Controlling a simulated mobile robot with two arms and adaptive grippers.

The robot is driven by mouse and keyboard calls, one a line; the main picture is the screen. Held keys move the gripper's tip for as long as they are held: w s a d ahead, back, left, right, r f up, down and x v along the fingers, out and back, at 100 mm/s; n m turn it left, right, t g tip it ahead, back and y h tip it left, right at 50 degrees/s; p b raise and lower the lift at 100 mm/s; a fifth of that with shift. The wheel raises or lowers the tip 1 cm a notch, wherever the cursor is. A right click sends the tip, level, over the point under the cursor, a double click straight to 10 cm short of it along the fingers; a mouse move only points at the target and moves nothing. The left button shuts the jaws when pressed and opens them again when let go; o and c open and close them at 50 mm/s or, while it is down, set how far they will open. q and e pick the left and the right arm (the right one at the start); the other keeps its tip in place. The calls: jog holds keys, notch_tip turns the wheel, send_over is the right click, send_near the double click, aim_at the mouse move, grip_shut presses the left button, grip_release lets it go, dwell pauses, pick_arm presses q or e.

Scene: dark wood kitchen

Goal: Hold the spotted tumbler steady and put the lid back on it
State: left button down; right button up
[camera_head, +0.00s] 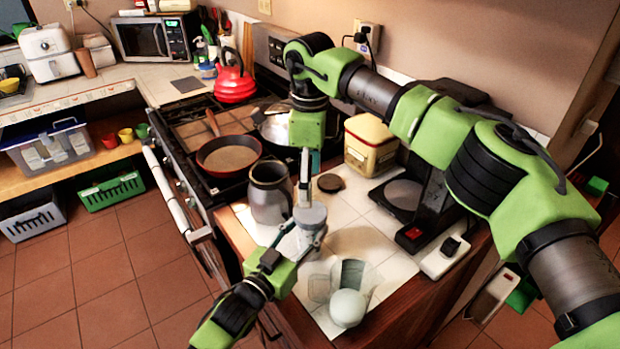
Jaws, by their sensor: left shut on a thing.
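My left gripper (303,238), low in the middle, is shut on a small grey cylindrical thing (310,216), which seems to be the tumbler; no spots can be made out. My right gripper (304,192) points straight down from above, its fingers seen edge-on with the tips close over the grey thing. I cannot tell whether it is open or shut, or whether it holds a lid. A dark round disc (330,183) lies flat on the white tiled counter (358,207) behind; I cannot tell whether it is the lid.
A dark metal jug (269,197) stands just left of the grippers. A pale rounded cup-like thing (348,307) and clear glassware are near the front edge. A yellow canister (371,143) and a black coffee machine (428,205) stand behind. A pan (229,156) is on the stove.

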aim_at(310, 211)
dwell(0.3)
jog(key=shift+f, duration=4.05)
jog(key=c, duration=1.2)
jog(key=shift+o, duration=0.2)
jog(key=m, duration=0.8)
jog(key=shift+m, duration=0.3)
jog(key=o, duration=1.2)
